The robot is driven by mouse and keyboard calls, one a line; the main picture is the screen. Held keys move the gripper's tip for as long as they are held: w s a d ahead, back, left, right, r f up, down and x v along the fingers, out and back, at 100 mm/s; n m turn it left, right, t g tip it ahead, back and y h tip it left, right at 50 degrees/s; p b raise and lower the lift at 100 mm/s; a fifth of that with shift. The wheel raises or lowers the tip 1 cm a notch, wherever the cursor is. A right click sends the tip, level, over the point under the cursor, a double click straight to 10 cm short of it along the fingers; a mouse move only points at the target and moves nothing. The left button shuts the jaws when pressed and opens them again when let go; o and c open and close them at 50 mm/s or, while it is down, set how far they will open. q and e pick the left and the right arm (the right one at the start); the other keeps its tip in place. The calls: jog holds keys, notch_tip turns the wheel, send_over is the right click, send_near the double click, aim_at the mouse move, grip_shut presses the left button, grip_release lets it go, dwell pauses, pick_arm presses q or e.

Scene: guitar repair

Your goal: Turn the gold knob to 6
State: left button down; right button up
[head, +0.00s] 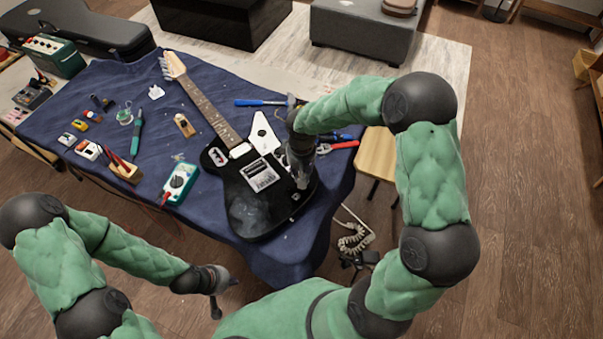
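The black electric guitar (258,212) lies on the blue cloth, its neck pointing to the upper left. I cannot make out a gold knob on it; the right part of its body is partly covered by my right gripper (301,182). That gripper points down at the guitar's right side, near the body edge. Its fingertips are too small and dark to tell whether they are open, or whether they touch anything. My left gripper (227,300) is below the table's front edge, away from the guitar, with its fingers spread and nothing between them.
The blue cloth (100,165) covers the table. A green multimeter (180,183), a wooden block with tools (125,172) and small pedals lie left of the guitar. A green amplifier (53,56) stands at far left.

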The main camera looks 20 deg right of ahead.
jog(key=shift+m+b, duration=0.95)
jog(key=shift+m, duration=0.65)
jog(key=shift+m+b, duration=0.35)
jog(key=shift+m, duration=0.25)
jog(key=o, duration=0.4)
jog(key=shift+n, duration=0.3)
jog(key=shift+n+p, duration=0.6)
jog(key=shift+n+p, duration=0.4)
jog(key=shift+n, duration=0.3)
